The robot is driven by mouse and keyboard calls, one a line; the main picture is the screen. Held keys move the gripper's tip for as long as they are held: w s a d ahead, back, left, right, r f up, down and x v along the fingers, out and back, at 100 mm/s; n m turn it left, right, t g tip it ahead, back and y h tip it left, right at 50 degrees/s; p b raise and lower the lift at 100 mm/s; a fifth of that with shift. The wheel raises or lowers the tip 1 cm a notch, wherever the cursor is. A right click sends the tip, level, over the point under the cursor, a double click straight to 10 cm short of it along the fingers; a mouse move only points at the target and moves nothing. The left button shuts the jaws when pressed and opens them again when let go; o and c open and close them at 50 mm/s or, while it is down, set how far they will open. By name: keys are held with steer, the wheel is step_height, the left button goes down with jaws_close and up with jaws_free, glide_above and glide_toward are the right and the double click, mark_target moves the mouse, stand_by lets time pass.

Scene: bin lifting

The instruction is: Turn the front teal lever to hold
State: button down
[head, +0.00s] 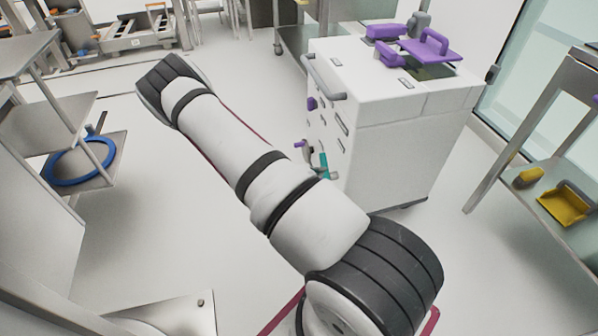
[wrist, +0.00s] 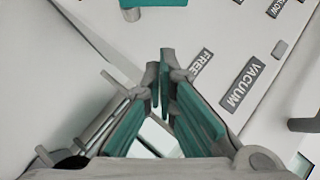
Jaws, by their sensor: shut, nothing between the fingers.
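My gripper (wrist: 160,85) shows in the wrist view, its teal-padded fingers closed together at the tips with nothing between them. The tips are over a white panel (wrist: 215,35) with dark printed labels. A teal block (wrist: 152,4), likely part of the teal lever, is at the top edge, ahead of the fingertips and apart from them, mostly cut off. In the head view a small teal part (head: 323,166) shows at the white cabinet's front, just past my arm. I cannot tell there whether it is the lever or a finger pad. No hold label is readable.
Dark labels reading FREE (wrist: 201,66) and VACUUM (wrist: 243,84) lie right of the fingers. The white cabinet (head: 395,125) carries purple parts (head: 430,48) on top and a grey handle (head: 325,78).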

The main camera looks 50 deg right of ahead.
steer(key=shift+w+a+r, duration=0.1)
steer(key=shift+w+a, duration=0.15)
steer(key=shift+a, duration=0.15)
steer(key=shift+d, duration=0.1)
steer(key=b, duration=0.3)
glide_above(326, 165)
steer(key=s+a, duration=0.4)
step_height(326, 165, down, 5)
steer(key=shift+w+d+f+b, duration=0.75)
steer(key=shift+w+f+b, duration=0.2)
steer(key=shift+w+b, duration=0.1)
steer(key=shift+w+d+f, duration=0.1)
steer(key=shift+w, duration=0.05)
